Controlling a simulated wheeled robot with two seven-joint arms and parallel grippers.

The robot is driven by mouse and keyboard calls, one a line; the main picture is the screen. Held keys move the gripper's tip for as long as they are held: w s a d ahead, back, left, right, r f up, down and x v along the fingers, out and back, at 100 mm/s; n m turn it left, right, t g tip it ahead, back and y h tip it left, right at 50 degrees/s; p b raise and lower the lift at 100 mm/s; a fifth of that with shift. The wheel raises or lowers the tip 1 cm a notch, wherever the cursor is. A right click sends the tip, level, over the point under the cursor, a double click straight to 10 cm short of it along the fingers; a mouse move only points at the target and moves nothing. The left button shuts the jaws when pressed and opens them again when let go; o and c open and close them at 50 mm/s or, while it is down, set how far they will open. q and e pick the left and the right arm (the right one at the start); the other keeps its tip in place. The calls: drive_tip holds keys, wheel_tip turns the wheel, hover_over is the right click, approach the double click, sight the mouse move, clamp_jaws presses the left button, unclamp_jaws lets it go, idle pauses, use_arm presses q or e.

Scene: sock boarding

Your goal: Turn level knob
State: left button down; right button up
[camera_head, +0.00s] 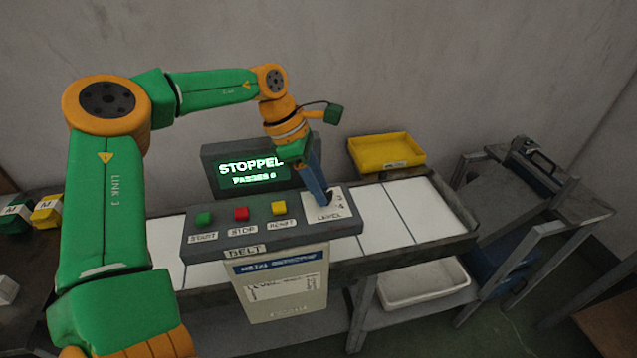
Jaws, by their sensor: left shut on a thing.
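The grey control panel (350,226) stands in front of the belt. Its level dial plate (312,213) is white, with the numbers 3 and 4 and the word LEVEL showing. My left gripper (326,198) points down onto this plate and is shut on the level knob, which is mostly hidden behind the fingers. The knob's pointer setting cannot be made out. The panel also has a green start button (204,218), a red stop button (241,213) and a yellow reset button (278,208). The screen (250,170) reads STOPPED, partly covered by my arm. My right gripper is not in view.
A white belt (405,212) runs behind the panel. A yellow tray (387,153) sits behind it, and a white bin (425,284) is on the shelf below. A grey metal stand (510,195) is at the right. Green and yellow blocks (47,210) lie at the far left.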

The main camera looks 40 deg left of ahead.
use_arm(q)
drive_tip(key=shift+f+m+g, duration=0.1)
drive_tip(key=shift+m+g, duration=0.5)
drive_tip(key=shift+m, duration=0.9)
drive_tip(key=c, duration=0.5)
unclamp_jaws()
drive_tip(key=shift+w, duration=0.15)
drive_tip(key=shift+c, duration=0.2)
drive_tip(key=shift+d, duration=0.1)
drive_tip(key=v, duration=0.7)
